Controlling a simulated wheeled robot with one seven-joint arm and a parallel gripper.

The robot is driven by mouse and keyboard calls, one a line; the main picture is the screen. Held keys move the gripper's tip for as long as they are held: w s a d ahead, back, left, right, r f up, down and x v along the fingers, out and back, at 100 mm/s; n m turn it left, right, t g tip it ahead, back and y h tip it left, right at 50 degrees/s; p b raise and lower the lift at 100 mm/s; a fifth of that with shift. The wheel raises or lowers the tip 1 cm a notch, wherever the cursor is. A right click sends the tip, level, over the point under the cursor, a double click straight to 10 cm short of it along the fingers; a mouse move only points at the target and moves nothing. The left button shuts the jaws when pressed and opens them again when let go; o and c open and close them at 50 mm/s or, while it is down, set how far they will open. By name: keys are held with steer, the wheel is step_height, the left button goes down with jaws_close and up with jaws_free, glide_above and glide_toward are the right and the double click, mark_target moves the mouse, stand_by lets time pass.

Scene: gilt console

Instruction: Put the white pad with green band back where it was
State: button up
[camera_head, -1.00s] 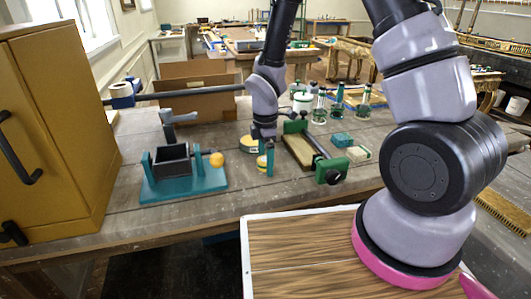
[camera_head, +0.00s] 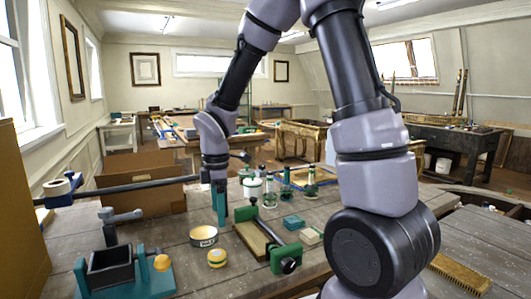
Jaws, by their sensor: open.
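The white pad with green band (camera_head: 310,236) appears to be the small pale block on the bench, right of the green clamp-like device and just in front of a teal box (camera_head: 293,222). It is small, so its band is hard to make out. My gripper (camera_head: 219,222) points down with its teal fingers, left of the green device and just behind a yellow-and-white round tin (camera_head: 203,237). It is open and seen nearly side-on. Nothing shows between the fingers. The pad is apart from the gripper, to its right.
The green clamp-like device (camera_head: 288,263) stands between gripper and pad. A yellow round tin (camera_head: 217,258) sits nearby. Glass bottles (camera_head: 311,183) and a white jar (camera_head: 252,187) stand behind. A teal-based stand (camera_head: 150,282) and a cardboard box (camera_head: 145,165) are left. A brush (camera_head: 460,273) lies right.

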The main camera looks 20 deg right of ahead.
steer(key=s+d+r+m+t, duration=0.2)
steer(key=s+d+r+m, duration=0.2)
steer(key=r+m, duration=0.3)
steer(key=s+d+r+m+t+y, duration=0.1)
steer(key=s+d+r+m+t, duration=0.1)
steer(key=s+d+r+m, duration=0.2)
steer(key=s+d+r+m+t, duration=0.2)
steer(key=s+d+r+m, duration=0.2)
steer(key=d+r+m, duration=0.3)
step_height(320, 180, up, 6)
steer(key=m, duration=0.4)
steer(key=shift+d+f+m+t+y, duration=0.15)
steer(key=shift+f+m+t+y, duration=0.1)
steer(key=shift+m+t+y, duration=0.15)
